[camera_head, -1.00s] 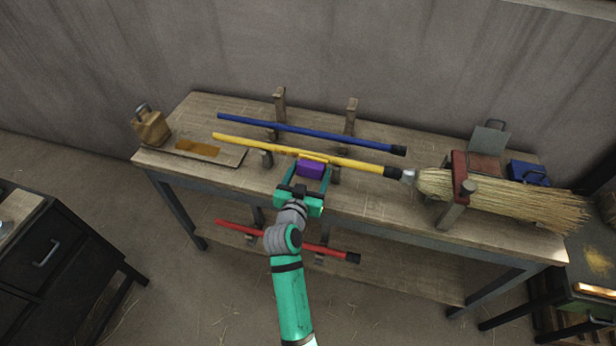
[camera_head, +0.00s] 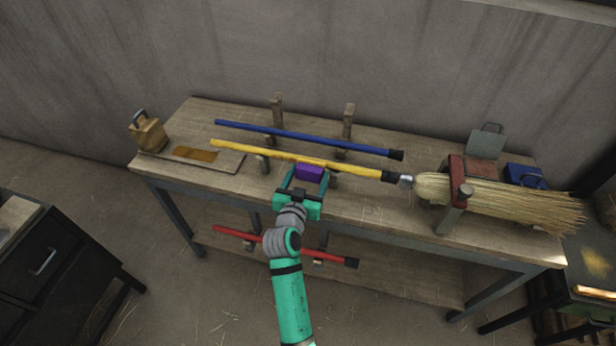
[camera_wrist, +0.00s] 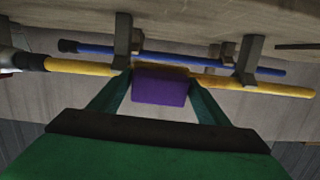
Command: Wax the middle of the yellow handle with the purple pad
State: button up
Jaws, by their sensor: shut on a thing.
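The yellow handle (camera_head: 354,165) lies across low wooden rests at the front of the workbench. It runs into the broom head (camera_head: 505,198) at the right. My gripper (camera_head: 305,182) is shut on the purple pad (camera_head: 309,173) at the middle of the handle. In the wrist view the purple pad (camera_wrist: 160,88) sits between the green fingers, against or very close to the yellow handle (camera_wrist: 82,68). Whether they touch is hard to tell. A yellowish strip shows along the pad's handle side.
A blue handle (camera_head: 300,136) lies behind on taller posts. A red handle (camera_head: 240,236) is on the lower shelf. A wooden block (camera_head: 147,135) and a tray with amber wax (camera_head: 196,154) are at left. A red clamp (camera_head: 458,180) holds the broom head. A blue box (camera_head: 525,175) stands right.

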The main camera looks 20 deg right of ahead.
jog(key=shift+w+d+f, duration=0.1)
jog(key=shift+w+d, duration=0.2)
jog(key=shift+w, duration=0.2)
dwell(0.3)
